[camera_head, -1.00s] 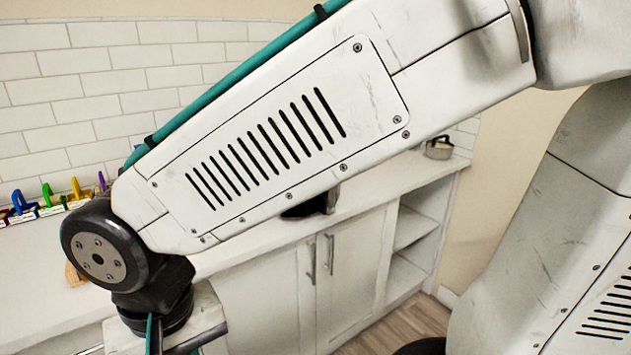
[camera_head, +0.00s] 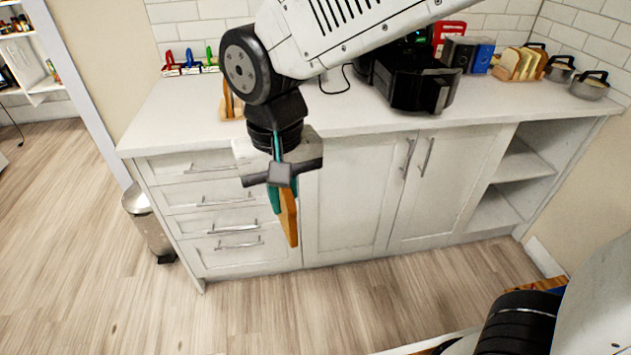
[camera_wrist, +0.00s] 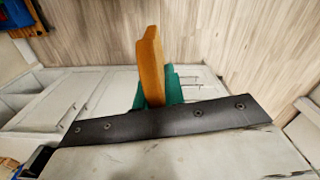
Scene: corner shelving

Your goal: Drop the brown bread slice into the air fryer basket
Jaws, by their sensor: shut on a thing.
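The brown bread slice (camera_head: 289,217) hangs below my gripper (camera_head: 279,197), which is shut on it in front of the counter's drawers. In the wrist view the slice (camera_wrist: 150,65) stands on edge between the teal fingers of my gripper (camera_wrist: 157,90). The black air fryer basket (camera_head: 412,92) is on the counter, to the right of and above my gripper in the head view. Its handle points to the right and its top looks open. The air fryer body behind it is partly hidden by my arm.
Bread slices (camera_head: 519,63) stand in a rack on the right of the counter (camera_head: 330,115), beside two pots (camera_head: 590,85). Dark and blue boxes (camera_head: 468,53) are behind the basket. A bin (camera_head: 150,222) stands at the left.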

